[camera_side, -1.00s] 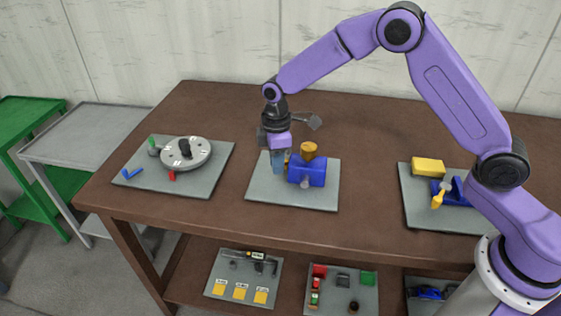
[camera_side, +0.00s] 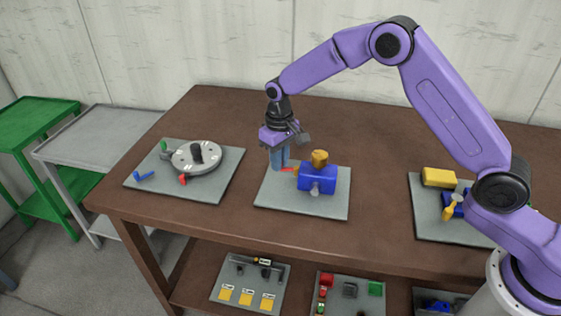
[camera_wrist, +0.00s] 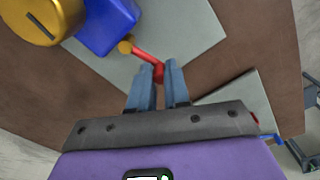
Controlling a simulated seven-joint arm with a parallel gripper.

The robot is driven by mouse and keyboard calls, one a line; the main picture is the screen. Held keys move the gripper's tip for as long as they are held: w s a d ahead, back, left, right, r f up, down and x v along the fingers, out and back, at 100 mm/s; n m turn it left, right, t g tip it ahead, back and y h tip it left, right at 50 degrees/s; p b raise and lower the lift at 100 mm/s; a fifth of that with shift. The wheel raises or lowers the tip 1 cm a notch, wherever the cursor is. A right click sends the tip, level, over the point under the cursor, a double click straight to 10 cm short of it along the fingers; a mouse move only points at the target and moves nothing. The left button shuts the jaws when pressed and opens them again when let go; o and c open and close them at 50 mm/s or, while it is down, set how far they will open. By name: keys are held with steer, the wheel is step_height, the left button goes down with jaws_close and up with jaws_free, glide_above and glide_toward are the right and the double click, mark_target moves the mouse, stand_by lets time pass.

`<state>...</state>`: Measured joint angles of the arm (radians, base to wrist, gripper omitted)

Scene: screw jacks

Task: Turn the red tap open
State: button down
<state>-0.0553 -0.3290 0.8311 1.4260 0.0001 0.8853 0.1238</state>
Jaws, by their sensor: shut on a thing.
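The red tap lever (camera_wrist: 145,54) sticks out from the blue valve body (camera_wrist: 103,25) through a small brass-coloured joint (camera_wrist: 125,46) in the wrist view. My gripper (camera_wrist: 160,68) is shut on the lever's outer end, with a blue-grey finger on each side of its red tip. In the side view my gripper (camera_side: 280,164) points down at the left of the blue valve body (camera_side: 317,178), and a short piece of the red lever (camera_side: 288,169) shows between them. The fingertips hide the rest of the lever there. An orange-gold knob (camera_side: 319,158) tops the body.
The valve stands on a grey plate (camera_side: 275,197). To the left, another plate carries a round dial (camera_side: 196,157), a blue handle and a red piece. Bare brown table lies between the plates.

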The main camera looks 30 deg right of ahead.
steer(key=shift+w+d+m, duration=0.2)
steer(key=shift+w+m, duration=0.05)
steer(key=shift+m, duration=0.5)
steer(key=shift+w+d+m, duration=0.15)
steer(key=shift+w+m, duration=0.1)
steer(key=shift+m, duration=0.5)
steer(key=c, duration=1.1)
jaws_free()
step_height(320, 180, up, 18)
steer(key=shift+f, duration=0.25)
